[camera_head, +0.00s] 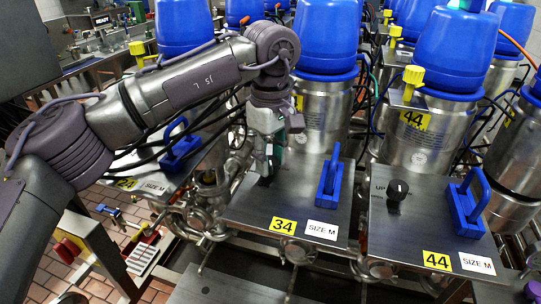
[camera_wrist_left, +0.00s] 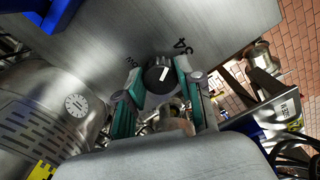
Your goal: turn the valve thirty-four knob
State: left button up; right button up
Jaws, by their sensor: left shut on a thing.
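The valve thirty-four plate is a steel panel (camera_head: 240,205) with a yellow "34" label (camera_head: 283,226) and a white "SIZE M" tag. Its black knob with a white pointer line (camera_wrist_left: 160,75) shows in the left wrist view, between the two green-padded fingers. My left gripper (camera_head: 268,165) reaches down onto the left part of this plate. It is shut on the knob and mostly hides it in the head view. The pointer is tilted off the picture's vertical in the wrist view. A blue handle (camera_head: 328,185) stands on the same plate. My right gripper is not in view.
To the right is the valve 44 plate with its own black knob (camera_head: 397,190) and blue handle (camera_head: 468,204). The valve 24 plate with a blue handle (camera_head: 180,147) is left, partly behind my arm. Blue-capped steel cylinders (camera_head: 325,110) and cables stand behind.

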aim_at(270, 160)
pick_arm(q)
jog(key=m, duration=0.4)
jog(key=shift+m, duration=0.4)
dwell(0.4)
jog(key=o, duration=1.1)
jog(key=shift+o, duration=0.2)
jog(key=shift+r, duration=0.15)
notch_tip(270, 160, up, 12)
